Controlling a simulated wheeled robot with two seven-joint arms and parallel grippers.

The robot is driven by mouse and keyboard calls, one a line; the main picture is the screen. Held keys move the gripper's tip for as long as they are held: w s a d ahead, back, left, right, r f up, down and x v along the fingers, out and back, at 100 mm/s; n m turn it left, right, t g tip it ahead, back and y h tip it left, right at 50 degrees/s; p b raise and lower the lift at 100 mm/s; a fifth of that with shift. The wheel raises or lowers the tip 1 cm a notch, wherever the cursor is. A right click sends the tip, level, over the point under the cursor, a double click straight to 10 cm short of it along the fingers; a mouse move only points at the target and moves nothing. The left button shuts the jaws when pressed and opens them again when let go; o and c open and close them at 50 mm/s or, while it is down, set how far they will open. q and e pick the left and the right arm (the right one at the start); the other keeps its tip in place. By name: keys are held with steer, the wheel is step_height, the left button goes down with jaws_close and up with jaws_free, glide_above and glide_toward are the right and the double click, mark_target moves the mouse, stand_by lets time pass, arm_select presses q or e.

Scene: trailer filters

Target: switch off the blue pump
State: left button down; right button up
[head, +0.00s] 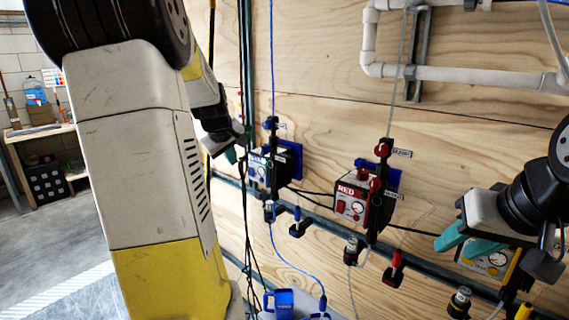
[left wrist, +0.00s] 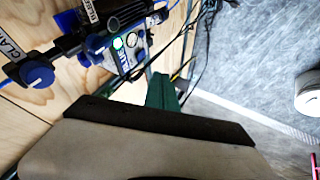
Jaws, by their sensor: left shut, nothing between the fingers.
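The blue pump (head: 259,172), a dark box with a blue-and-white front, is mounted on the plywood wall left of centre in the head view. In the left wrist view the blue pump (left wrist: 130,45) is at the upper middle, its "BLUE" label and a small green spot visible; I cannot tell the switch position. My left gripper (head: 231,155) is shut and empty, just left of the pump and apart from it; its teal fingers (left wrist: 163,92) show in the left wrist view. My right gripper (head: 468,242) has its teal fingers apart, in front of the yellow pump.
The red pump (head: 350,203) is at the middle of the wall, and the yellow pump (head: 492,262) is at the right, partly covered. Blue valve knobs (left wrist: 38,74) and pipes stand close to the blue pump. Hoses and dark cables hang below. Floor (head: 50,235) is open at the left.

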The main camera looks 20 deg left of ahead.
arm_select(q)
steer(key=shift+w+a+f, duration=0.1)
steer(key=shift+w+a, duration=0.15)
steer(key=shift+w, duration=0.3)
glide_toward(251, 172)
steer(key=shift+a+x, duration=0.25)
steer(key=shift+x, duration=1.2)
steer(key=shift+a+x, duration=0.25)
steer(key=shift+x, duration=1.25)
steer(key=shift+s, duration=0.2)
